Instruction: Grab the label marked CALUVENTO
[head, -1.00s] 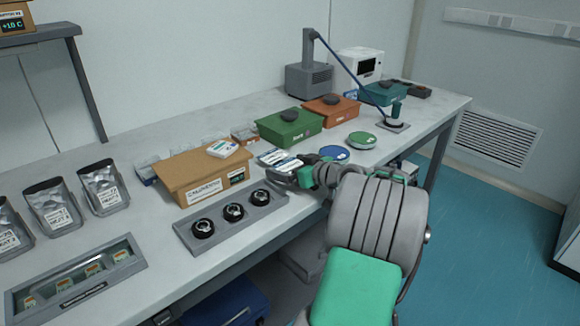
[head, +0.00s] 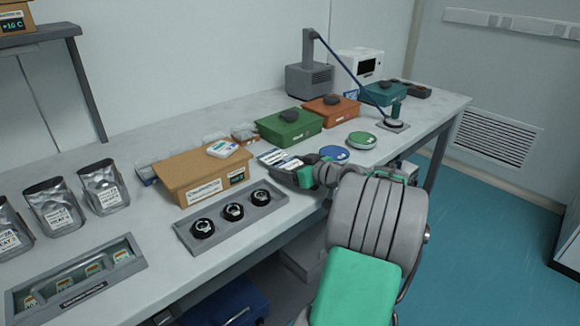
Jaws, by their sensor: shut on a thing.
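Several small labels (head: 273,156) with white and blue faces lie on the table right of the cardboard-coloured box. Their print is too small for me to read, so I cannot tell which one is marked CALUVENTO. My gripper (head: 283,168) is low over the near edge of these labels, shut on one of them. The held label is mostly hidden by the fingers and the neighbouring labels.
The brown box (head: 190,180) with a white device on its lid stands left of my gripper. A grey tray (head: 180,232) with three black round parts lies in front. Green (head: 290,128) and orange (head: 330,109) boxes stand behind. Blue (head: 334,153) and green (head: 362,140) discs lie to the right.

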